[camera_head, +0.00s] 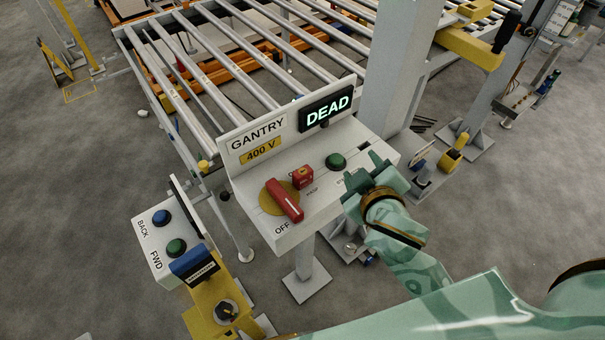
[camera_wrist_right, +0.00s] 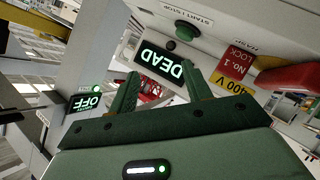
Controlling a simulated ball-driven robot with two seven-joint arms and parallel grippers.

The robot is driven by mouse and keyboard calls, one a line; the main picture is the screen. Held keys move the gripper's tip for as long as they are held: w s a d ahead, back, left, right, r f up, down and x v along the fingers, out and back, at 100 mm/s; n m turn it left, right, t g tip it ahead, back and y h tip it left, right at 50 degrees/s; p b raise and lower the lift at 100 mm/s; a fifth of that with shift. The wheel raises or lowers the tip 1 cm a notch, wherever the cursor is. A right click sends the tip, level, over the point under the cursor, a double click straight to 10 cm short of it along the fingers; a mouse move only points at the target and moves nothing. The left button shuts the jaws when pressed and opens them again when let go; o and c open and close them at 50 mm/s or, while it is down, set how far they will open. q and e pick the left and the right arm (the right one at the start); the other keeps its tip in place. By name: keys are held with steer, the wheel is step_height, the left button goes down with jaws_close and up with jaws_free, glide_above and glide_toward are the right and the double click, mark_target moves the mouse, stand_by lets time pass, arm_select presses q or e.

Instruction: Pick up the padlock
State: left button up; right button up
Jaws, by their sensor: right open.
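The padlock (camera_head: 303,177) is a small red block on the top of the white control console (camera_head: 330,195), just behind the red handle. It also shows in the right wrist view as a red body (camera_wrist_right: 238,58) marked "No. 1 LOCK", to the right of my fingers. My right gripper (camera_head: 362,168) is open and empty over the right part of the console, near the green button. It is to the right of the padlock and apart from it. In the right wrist view my two fingers (camera_wrist_right: 162,85) stand apart. My left gripper is not in view.
A red rotary handle (camera_head: 284,200) at OFF is close in front of the padlock. A green button (camera_head: 336,161) stands to its right. The console's upright panel has a lit DEAD display (camera_head: 327,107). A grey post (camera_head: 393,70) rises behind. A pushbutton box (camera_head: 168,240) is at left.

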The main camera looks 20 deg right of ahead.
steer(key=w+a+r+n+t+y, duration=0.35)
steer(key=a+r+y, duration=0.35)
steer(key=a+r, duration=0.25)
steer(key=w+a+r+n+t+y, duration=0.2)
steer(key=a+r+n+t+y, duration=0.15)
steer(key=a+r+y, duration=0.55)
steer(key=s+a+r+n+g+y, duration=0.3)
steer(key=a+n+g+y, duration=0.2)
steer(key=n+g, duration=0.2)
steer(key=s+a+r+n+g+y, duration=0.2)
steer(key=s+a+n+g+y, duration=0.15)
steer(key=a+n+g, duration=0.35)
steer(key=m+g+h, duration=0.5)
steer(key=g+h, duration=0.1)
steer(key=h, duration=1.6)
glide_above(303, 171)
step_height(303, 171, down, 14)
step_height(303, 171, down, 10)
steer(key=shift+w+a+f, duration=0.1)
steer(key=shift+f, duration=2.85)
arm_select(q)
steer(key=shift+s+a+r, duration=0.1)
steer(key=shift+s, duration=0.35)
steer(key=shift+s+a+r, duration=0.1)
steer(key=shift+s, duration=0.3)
arm_select(e)
jaws_close()
